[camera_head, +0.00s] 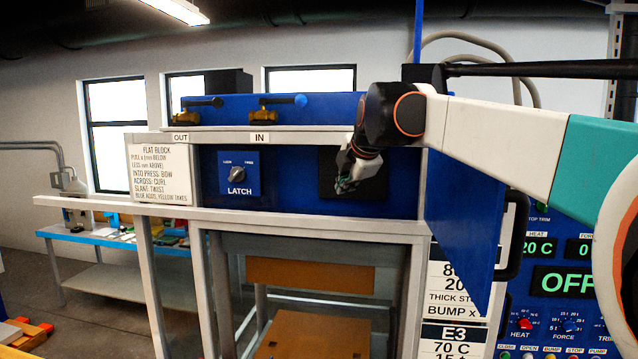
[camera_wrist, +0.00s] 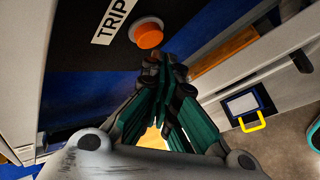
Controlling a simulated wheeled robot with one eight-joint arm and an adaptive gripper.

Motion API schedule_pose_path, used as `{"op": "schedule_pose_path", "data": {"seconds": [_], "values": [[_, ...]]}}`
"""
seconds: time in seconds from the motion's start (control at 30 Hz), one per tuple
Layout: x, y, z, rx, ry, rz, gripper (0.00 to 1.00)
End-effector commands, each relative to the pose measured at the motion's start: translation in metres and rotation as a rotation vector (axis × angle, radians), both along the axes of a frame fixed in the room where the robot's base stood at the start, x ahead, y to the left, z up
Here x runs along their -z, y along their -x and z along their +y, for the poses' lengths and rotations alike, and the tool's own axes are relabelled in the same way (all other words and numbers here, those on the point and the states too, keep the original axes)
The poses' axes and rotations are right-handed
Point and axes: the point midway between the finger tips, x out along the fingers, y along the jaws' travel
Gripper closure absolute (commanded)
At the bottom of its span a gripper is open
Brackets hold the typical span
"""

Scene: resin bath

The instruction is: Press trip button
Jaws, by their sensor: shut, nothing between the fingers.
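The trip button shows in the wrist view as an orange cap (camera_wrist: 149,35) in a pale collar on a black plate. A white label (camera_wrist: 112,20) reading TRIP sits just left of it. My gripper (camera_wrist: 165,62) is shut and empty, its fingertips close below and slightly right of the button in that picture. A small gap shows between tips and cap. In the head view my gripper (camera_head: 345,186) is in front of the black plate (camera_head: 377,190) on the blue press panel. The button itself is hidden there behind my gripper and wrist.
A latch knob (camera_head: 237,173) is left of my gripper on the same blue panel. A pale ledge (camera_head: 290,222) runs below it. A blue open door (camera_head: 462,230) stands to the right, under my arm. Two brass valves (camera_head: 263,115) sit above the panel.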

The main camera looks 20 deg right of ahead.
Motion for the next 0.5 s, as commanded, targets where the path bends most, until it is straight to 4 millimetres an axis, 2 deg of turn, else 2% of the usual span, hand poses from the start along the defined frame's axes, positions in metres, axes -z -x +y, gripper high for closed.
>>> {"op": "schedule_pose_path", "data": {"seconds": [0.27,0.5], "values": [[0.000,0.001,0.001,0.000,0.000,0.000,1.00],[0.000,0.018,0.012,-0.001,0.001,0.000,1.00]]}}
